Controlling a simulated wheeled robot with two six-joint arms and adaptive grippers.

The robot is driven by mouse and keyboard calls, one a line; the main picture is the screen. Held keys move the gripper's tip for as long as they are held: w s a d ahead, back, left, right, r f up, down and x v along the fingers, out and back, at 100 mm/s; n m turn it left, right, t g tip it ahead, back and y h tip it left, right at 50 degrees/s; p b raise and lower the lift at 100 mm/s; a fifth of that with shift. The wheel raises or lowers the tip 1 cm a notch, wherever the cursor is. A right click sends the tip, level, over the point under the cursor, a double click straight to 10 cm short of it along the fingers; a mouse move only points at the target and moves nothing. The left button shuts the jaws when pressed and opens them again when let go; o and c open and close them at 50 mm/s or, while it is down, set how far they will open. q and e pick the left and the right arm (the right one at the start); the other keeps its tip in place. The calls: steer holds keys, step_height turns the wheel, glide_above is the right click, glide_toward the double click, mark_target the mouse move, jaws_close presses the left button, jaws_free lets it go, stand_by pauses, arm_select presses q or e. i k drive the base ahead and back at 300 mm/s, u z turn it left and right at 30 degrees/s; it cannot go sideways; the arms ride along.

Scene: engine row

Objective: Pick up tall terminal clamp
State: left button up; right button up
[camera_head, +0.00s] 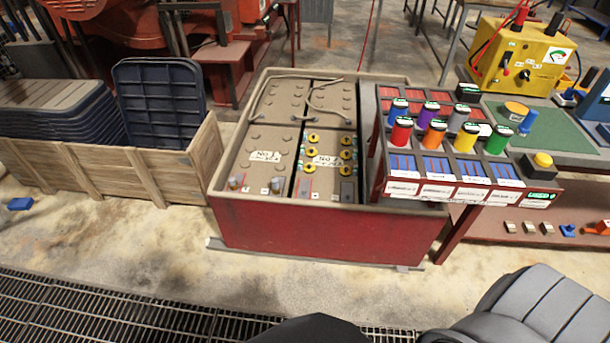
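I cannot tell for sure which thing is the tall terminal clamp. In the head view, two small metal terminal fittings stand at the near edge of the left battery block, one at the left (236,182) and one at the right (278,185). The block sits in a red battery box (320,230). On the low shelf at the right lie several small pale pieces (528,227), a blue piece (568,230) and an orange piece (598,228). Neither of my grippers shows in this view.
A rack of coloured cylinders with labelled blue trays (420,190) stands right of the box. A yellow device (522,55) is behind a green mat (535,130). A wooden crate (120,180) stands at the left. The concrete floor in front (150,245) is mostly clear.

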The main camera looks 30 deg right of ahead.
mark_target(276, 189)
steer(key=z, duration=0.95)
steer(key=i, duration=0.85)
steer(key=z, duration=0.85)
